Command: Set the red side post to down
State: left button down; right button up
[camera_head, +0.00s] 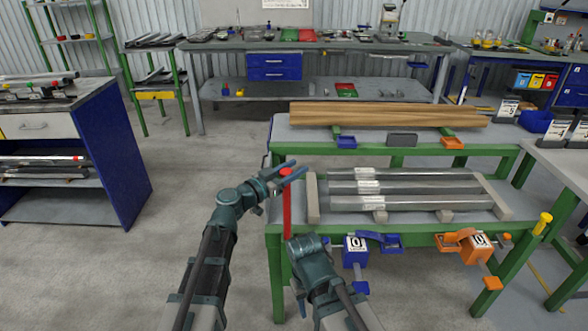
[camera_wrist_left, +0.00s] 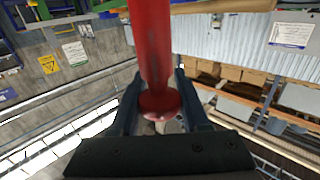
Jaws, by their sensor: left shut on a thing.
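The red side post (camera_head: 287,215) stands upright at the left front corner of the green-framed table, with a round red knob at its top. My left gripper (camera_head: 287,172) is at the knob, coming in from the left. In the left wrist view the red post (camera_wrist_left: 150,45) runs between the two fingers, with its knob close to the palm. My left gripper (camera_wrist_left: 155,90) is shut on the post near its top. My right arm bends near the table's front edge, right of the post; its fingers are mostly hidden behind its own wrist.
Grey metal bars (camera_head: 405,187) lie on the table on supports, right of the post. A blue clamp (camera_head: 355,250) and an orange clamp (camera_head: 475,248) hang at the front edge. The floor left of the post is clear up to a blue cabinet (camera_head: 115,160).

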pick_arm(q)
notch_tip(320, 180, down, 19)
jog(key=b, duration=1.8)
jog(key=shift+f+b, duration=0.2)
jog(key=shift+b, duration=0.2)
jog(key=shift+s, duration=0.1)
jog(key=shift+c, duration=1.9)
grip_release()
jog(key=v, duration=1.3)
jog(key=shift+s+a, duration=0.25)
jog(key=shift+a, duration=0.05)
